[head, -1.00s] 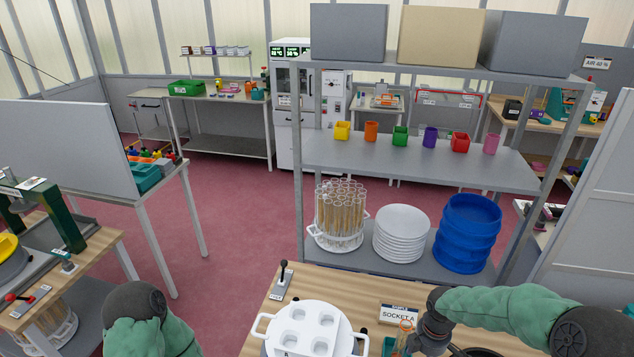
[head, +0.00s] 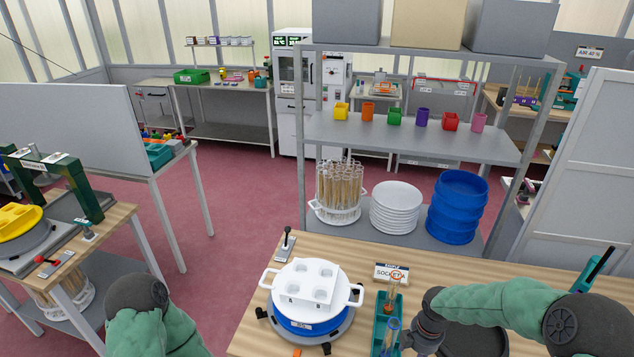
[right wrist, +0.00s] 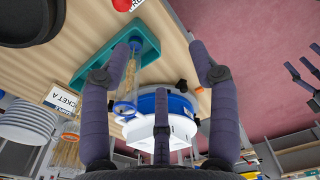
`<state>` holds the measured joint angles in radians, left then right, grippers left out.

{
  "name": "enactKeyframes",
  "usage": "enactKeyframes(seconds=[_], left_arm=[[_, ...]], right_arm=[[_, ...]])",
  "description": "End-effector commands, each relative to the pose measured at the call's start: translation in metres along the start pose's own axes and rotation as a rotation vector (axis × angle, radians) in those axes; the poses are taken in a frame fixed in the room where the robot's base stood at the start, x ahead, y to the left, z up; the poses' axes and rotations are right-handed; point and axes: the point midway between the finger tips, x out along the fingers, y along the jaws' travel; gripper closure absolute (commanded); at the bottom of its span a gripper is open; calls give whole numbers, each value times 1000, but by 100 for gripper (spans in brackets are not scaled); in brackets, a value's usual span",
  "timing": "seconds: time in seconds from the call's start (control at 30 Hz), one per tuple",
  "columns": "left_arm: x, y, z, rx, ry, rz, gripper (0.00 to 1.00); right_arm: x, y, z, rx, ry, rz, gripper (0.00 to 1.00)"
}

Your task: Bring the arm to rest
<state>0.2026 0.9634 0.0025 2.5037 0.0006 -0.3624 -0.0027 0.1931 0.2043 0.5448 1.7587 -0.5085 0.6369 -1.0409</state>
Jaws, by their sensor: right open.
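My right arm comes in from the right of the head view and bends down at its dark wrist beside a teal rack (head: 379,338). In the right wrist view my right gripper (right wrist: 166,44) has its dark fingers spread wide, with nothing clasped between them. The teal rack (right wrist: 97,62) lies beyond the left finger there. A clear tube with a blue ring (head: 391,335) and one with an orange ring (head: 392,295) stand at the rack. Of my left arm only a green link with a dark joint shows at the lower left; its gripper is out of view.
A white block with round wells (head: 305,281) sits on a blue and grey round device (head: 305,326). A SOCKET A sign (head: 391,273) stands behind the rack. Shelving behind holds white plates (head: 395,208) and blue tubs (head: 457,207).

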Motion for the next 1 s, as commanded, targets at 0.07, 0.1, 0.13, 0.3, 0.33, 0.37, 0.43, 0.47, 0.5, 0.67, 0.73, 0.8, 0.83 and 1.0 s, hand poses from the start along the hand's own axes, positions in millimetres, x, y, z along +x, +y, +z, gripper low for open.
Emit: enactKeyframes(seconds=[0.07,0.1,0.13,0.3,0.33,0.37,0.43,0.47,0.5,0.67,0.73,0.8,0.83,1.0], left_arm=[[8,-3,-1,0,1,0,39],[10,-4,-1,0,1,0,39],[13,-4,-1,0,1,0,39],[29,-10,-1,0,0,0,39],[32,-11,-1,0,0,0,39],[36,-13,-1,0,0,0,39],[45,-16,-2,0,0,0,39],[50,-18,-2,0,0,0,39],[58,-20,-2,0,0,0,39],[91,-32,-4,0,0,0,39],[105,-37,-4,0,0,0,39],[118,-42,-4,0,0,0,39],[122,-44,-5,0,0,0,39],[142,-50,-5,0,0,0,39]], right_arm=[[18,-6,-6,34,19,-11,39],[25,-9,-10,57,31,-14,39],[31,-11,-13,73,39,-18,39],[74,-30,-32,200,96,-48,39],[81,-33,-36,228,107,-53,39],[91,-38,-39,258,117,-62,39],[114,-50,-49,338,144,-82,39],[126,-56,-53,380,156,-93,39],[143,-65,-60,441,172,-109,39],[215,-110,-82,754,221,-182,39],[243,-130,-88,898,228,-210,39],[268,-149,-92,1039,227,-233,39],[278,-157,-92,1094,225,-240,39],[313,-189,-91,1343,204,-259,39]])
